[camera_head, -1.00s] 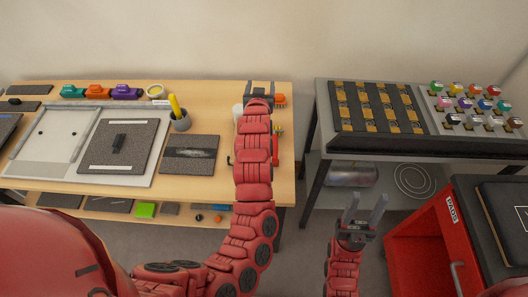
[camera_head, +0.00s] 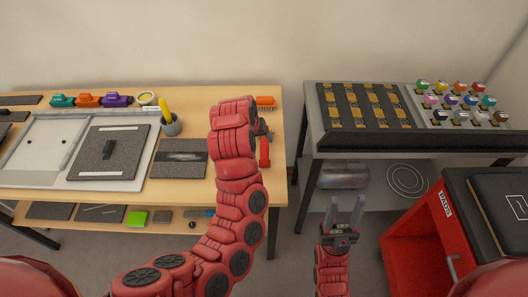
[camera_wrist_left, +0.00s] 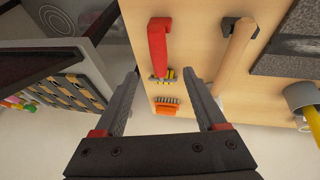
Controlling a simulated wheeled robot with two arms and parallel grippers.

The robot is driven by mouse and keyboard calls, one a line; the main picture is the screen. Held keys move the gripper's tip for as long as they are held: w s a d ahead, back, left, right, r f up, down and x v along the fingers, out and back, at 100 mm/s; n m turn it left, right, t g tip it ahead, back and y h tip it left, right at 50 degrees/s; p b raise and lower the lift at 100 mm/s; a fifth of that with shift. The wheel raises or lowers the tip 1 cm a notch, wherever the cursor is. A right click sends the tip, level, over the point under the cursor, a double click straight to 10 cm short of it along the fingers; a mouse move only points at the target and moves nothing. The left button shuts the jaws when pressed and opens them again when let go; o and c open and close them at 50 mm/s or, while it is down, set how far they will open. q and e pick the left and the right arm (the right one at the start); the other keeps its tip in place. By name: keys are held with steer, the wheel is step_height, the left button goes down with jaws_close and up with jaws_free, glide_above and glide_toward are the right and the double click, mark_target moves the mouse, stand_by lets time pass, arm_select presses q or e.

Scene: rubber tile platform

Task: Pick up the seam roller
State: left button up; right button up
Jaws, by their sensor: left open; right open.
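I cannot tell for certain which is the seam roller; the red one has a wheel-like head. The red handle also shows in the head view (camera_head: 264,152), right of my left arm. My left gripper (camera_wrist_left: 163,77) is open and empty above the table, with the red tool's head between its fingertips in view. My right gripper (camera_head: 345,212) is open and empty, right of the table.
An orange brush (camera_wrist_left: 167,107) lies just beyond the red tool. A cup (camera_head: 171,126) with a yellow pen and a dark tile (camera_head: 179,158) are left of my left arm. A grey bench (camera_head: 312,135) and red cabinet (camera_head: 412,242) stand to the right.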

mark_target(264, 145)
arm_select(q)
steer(key=p+x, duration=0.1)
steer(key=x, duration=0.3)
steer(key=shift+f+p, duration=0.15)
steer(key=shift+p, duration=0.15)
steer(key=shift+w+d+f, duration=0.25)
steer(key=shift+w+f, duration=0.05)
steer(key=shift+f, duration=0.3)
steer(key=shift+w+f+p, duration=0.35)
steer(key=shift+p, duration=0.2)
steer(key=shift+p+x, duration=0.7)
steer(key=shift+x, duration=1.45)
steer(key=shift+r, duration=0.1)
jaws_close()
